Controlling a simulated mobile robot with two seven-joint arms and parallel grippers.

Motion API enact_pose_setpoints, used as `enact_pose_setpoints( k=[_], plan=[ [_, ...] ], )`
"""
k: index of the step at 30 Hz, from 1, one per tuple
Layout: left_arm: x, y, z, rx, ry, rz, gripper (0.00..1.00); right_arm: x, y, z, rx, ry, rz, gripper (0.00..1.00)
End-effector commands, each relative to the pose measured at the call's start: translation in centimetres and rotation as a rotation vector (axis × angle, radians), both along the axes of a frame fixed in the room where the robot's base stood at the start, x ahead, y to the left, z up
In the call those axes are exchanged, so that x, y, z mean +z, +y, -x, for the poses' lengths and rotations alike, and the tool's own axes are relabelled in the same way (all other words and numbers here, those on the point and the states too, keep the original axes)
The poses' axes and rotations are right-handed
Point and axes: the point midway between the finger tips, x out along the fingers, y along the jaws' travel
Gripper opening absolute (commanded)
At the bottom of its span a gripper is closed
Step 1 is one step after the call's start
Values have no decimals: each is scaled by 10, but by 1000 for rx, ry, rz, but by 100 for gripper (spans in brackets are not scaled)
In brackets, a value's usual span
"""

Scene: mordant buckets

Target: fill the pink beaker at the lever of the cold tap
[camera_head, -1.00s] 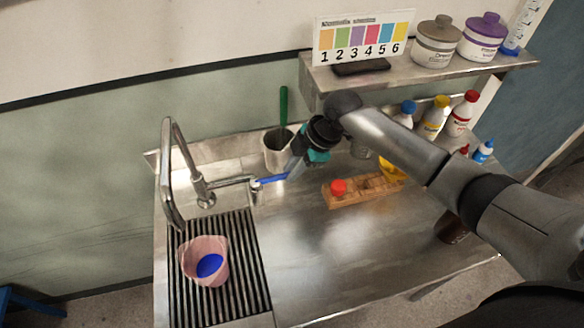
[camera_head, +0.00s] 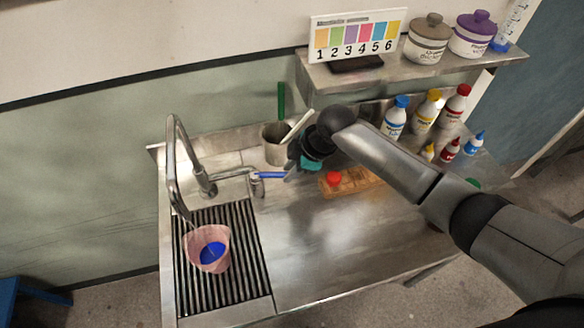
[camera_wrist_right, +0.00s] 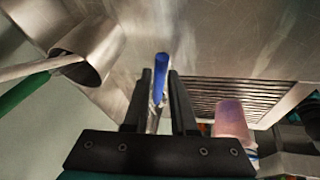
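The cold tap's blue lever (camera_head: 271,175) points right from the tap body (camera_head: 207,188). In the right wrist view the lever (camera_wrist_right: 161,80) lies between the two black fingers of my right gripper (camera_wrist_right: 161,88), which stand apart with a narrow gap; I see no clear clamping. In the head view the right gripper (camera_head: 297,167) is at the lever's free end, its fingers hard to make out. The pink beaker (camera_head: 222,238) stands on the drain grid below the spout, with a blue patch inside; it also shows in the right wrist view (camera_wrist_right: 231,122). My left gripper is not identifiable.
A metal cup (camera_head: 273,152) with a white stick and green-handled tool stands close behind my right gripper. A wooden block (camera_head: 357,182) with a red cap lies right of it. Several bottles (camera_head: 424,112) stand at the back right. The front counter is clear.

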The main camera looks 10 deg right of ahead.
Motion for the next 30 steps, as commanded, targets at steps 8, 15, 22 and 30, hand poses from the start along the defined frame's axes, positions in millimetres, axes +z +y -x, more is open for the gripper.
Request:
enact_pose_setpoints(
  k=[8, 15, 22, 30],
  plan=[
    [0, 0, 0, 0, 0, 0, 33, 0, 0, 0, 1, 0, 0, 50],
    [0, 0, -1, 0, -1, 0, 33, 2, -1, 0, 1, 0, 0, 50],
    [3, 0, -1, 0, -1, 0, 33, 24, -9, 6, 1, -3, 0, 50],
    [5, 0, -1, 0, -1, 0, 33, 72, -28, 19, 1, -4, 2, 50]
  ],
)
